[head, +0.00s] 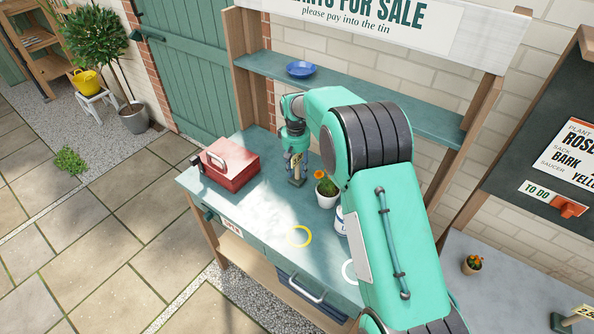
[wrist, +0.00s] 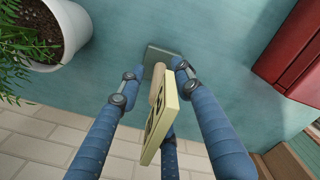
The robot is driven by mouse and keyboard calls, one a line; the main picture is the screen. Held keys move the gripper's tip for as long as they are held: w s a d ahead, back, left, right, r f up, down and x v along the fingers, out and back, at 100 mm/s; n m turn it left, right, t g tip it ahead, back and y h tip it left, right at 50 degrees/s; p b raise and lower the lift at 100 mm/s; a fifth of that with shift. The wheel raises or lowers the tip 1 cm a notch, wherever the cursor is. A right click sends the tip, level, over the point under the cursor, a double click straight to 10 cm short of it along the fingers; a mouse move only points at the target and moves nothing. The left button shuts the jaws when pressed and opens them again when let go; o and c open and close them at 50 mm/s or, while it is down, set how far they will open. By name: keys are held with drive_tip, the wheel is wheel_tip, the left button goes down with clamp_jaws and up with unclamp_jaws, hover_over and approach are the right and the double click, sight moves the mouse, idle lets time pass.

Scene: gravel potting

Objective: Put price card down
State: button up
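The price card (wrist: 158,125) is a cream card with dark marks on a short wooden peg and a flat grey-green base (wrist: 165,57). In the head view the price card (head: 296,166) stands under my gripper (head: 296,150), and its base appears to rest on the green bench. My gripper (wrist: 158,68) has its blue fingers around the card's peg in the wrist view. A gap shows between the side fingertips and the peg, so the gripper looks open. A further finger is partly hidden behind the card.
A red cash tin (head: 230,165) stands on the bench (head: 255,215) to the left. A potted orange-flowered plant (head: 327,190) stands close on the right. A yellow ring (head: 299,236) lies in front, with clear bench around it. A blue bowl (head: 301,69) sits on the shelf behind.

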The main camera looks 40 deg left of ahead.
drive_tip(key=r+p, duration=0.1)
drive_tip(key=r, duration=1)
drive_tip(key=shift+a+r+p, duration=0.1)
drive_tip(key=shift+a+p, duration=0.1)
drive_tip(key=shift+p, duration=0.1)
idle(0.5)
